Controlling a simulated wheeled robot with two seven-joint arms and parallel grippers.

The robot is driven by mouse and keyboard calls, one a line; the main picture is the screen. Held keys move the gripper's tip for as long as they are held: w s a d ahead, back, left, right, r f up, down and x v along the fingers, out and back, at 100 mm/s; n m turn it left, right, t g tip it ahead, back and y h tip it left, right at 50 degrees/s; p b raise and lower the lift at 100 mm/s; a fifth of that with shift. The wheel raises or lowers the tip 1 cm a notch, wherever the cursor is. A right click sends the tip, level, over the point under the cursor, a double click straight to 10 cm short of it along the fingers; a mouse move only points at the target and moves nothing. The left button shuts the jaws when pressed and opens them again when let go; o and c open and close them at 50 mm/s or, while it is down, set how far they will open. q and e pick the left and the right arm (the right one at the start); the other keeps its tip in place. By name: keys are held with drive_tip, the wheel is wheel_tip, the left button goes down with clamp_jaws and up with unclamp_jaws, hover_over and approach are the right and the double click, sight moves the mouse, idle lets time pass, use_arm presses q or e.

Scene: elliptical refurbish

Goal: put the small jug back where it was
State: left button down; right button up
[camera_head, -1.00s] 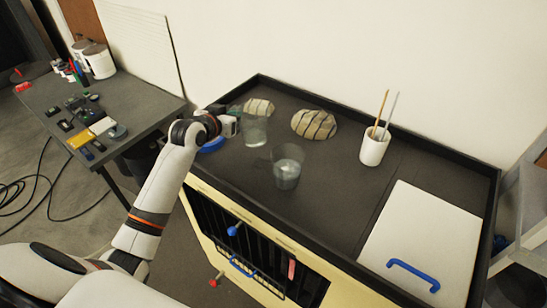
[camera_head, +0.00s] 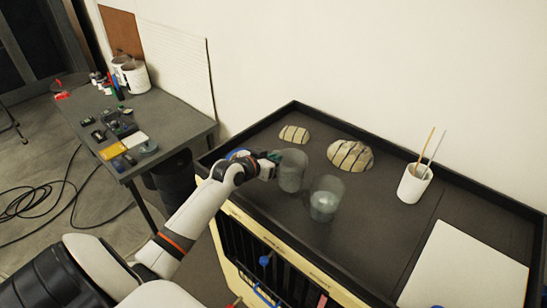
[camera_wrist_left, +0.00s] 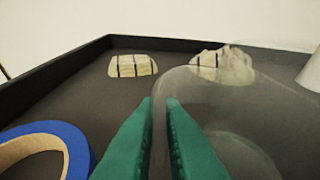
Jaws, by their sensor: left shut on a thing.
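The small jug (camera_head: 291,172) is a clear, greyish see-through vessel over the left part of the dark tabletop. My left gripper (camera_head: 272,163) reaches it from the left and is shut on its near side. In the left wrist view, the green fingers (camera_wrist_left: 160,105) are close together, with the blurred glass (camera_wrist_left: 215,100) against and beyond the right finger. The exact part held is unclear, and I cannot tell whether its base touches the top. A second clear vessel (camera_head: 325,200) stands just to its right and nearer me. My right gripper is out of view.
Two striped stones (camera_head: 294,134) (camera_head: 350,155) lie behind the vessels. A white cup with brushes (camera_head: 414,184) and a white board (camera_head: 468,268) are to the right. A blue tape roll (camera_wrist_left: 70,145) lies left of the fingers. A dark raised rim (camera_head: 400,148) edges the top.

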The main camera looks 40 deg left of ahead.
use_arm(q)
drive_tip(key=shift+d, duration=0.1)
drive_tip(key=shift+f, duration=0.15)
drive_tip(key=c, duration=1.6)
unclamp_jaws()
drive_tip(key=shift+o, duration=0.3)
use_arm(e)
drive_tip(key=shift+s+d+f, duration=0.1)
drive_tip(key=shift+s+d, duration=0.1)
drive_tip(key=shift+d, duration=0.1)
